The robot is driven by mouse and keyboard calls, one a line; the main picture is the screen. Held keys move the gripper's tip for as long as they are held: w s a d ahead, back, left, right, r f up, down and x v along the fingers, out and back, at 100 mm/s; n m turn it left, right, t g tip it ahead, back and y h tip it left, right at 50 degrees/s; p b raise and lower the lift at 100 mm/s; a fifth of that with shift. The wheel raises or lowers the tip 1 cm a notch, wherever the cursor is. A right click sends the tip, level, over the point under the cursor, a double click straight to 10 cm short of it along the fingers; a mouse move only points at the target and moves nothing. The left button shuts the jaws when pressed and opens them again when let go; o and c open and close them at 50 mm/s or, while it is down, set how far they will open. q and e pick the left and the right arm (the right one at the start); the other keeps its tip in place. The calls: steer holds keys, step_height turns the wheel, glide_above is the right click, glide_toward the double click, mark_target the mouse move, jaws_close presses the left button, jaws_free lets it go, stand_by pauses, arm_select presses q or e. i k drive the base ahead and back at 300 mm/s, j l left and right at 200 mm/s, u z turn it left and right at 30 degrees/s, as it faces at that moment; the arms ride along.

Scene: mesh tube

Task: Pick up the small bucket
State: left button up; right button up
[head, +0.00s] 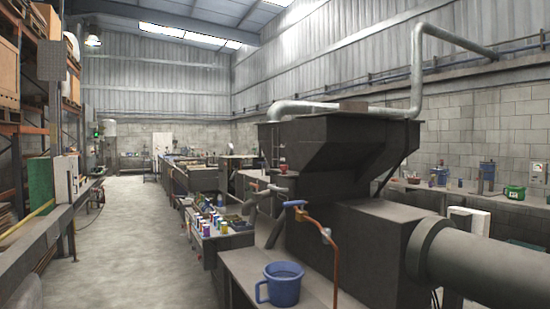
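A small blue bucket (284,285), shaped like a mug with a side handle on its left, stands upright on a grey bench (245,262) at the bottom centre of the head view. Its top is open and the part of the inside that shows is blue. Neither of my grippers shows in this view. Nothing touches the bucket's visible sides except the bench under it.
A copper pipe with a blue-handled tap (296,204) rises just right of the bucket. A large dark machine (345,185) with a thick grey pipe (480,265) fills the right. Several coloured cans (220,226) stand behind. The floor (130,240) at left is clear.

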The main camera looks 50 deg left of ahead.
mark_target(283, 280)
steer(key=u, duration=1.35)
